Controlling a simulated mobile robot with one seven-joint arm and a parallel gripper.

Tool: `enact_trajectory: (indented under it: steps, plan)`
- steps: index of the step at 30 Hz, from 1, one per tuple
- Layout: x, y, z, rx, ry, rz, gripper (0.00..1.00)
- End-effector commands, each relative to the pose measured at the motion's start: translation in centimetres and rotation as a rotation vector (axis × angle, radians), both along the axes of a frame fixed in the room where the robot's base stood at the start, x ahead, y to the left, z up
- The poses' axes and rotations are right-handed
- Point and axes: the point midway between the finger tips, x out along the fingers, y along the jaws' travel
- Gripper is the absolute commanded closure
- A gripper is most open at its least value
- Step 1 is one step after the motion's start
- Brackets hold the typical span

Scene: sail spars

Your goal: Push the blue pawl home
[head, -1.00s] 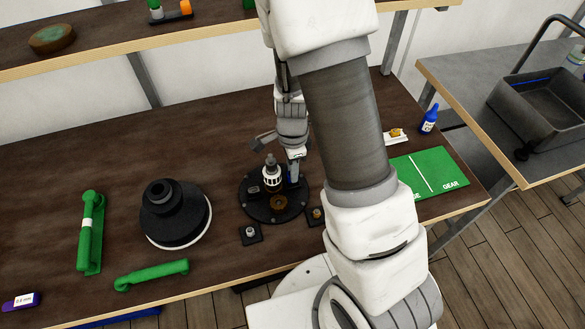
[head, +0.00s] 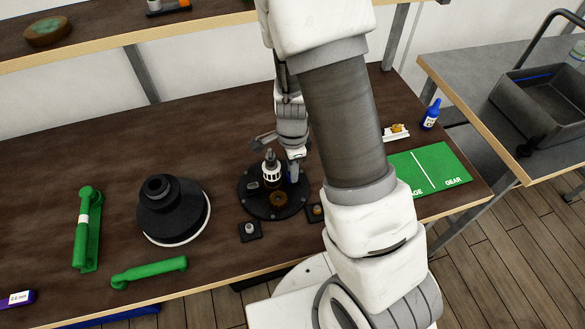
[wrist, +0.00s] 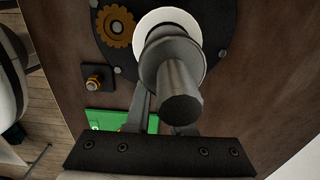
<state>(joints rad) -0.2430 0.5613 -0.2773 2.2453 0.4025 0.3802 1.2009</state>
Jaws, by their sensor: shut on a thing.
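A round black base plate (head: 256,205) lies on the bench. A white and black spindle (head: 271,171) stands upright on it, with a brass gear wheel (head: 278,199) beside it. My gripper (head: 293,176) reaches down to the plate just right of the spindle. A small patch of blue, the blue pawl (head: 287,171), shows at its fingertips; it is mostly hidden. The jaws are shut on it. In the wrist view the spindle's grey shaft (wrist: 182,90) stands in front of my fingers and hides their tips and the pawl. I cannot tell how the pawl is seated.
Small black blocks with pins (head: 250,231) stand by the plate's front. A black stepped cone (head: 172,212) and green handled tools (head: 148,272) lie to the left. A green mat (head: 428,170), a blue bottle (head: 431,115) and a small tray (head: 396,132) are at right.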

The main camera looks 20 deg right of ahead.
Motion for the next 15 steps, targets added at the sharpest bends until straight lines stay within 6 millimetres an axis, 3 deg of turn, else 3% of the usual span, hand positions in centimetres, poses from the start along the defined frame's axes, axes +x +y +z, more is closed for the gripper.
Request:
enact_trajectory:
  steps: [15]
  plan:
    - [0.01, 0.0, -1.08, 0.0, 0.0, 0.0, 1.0]
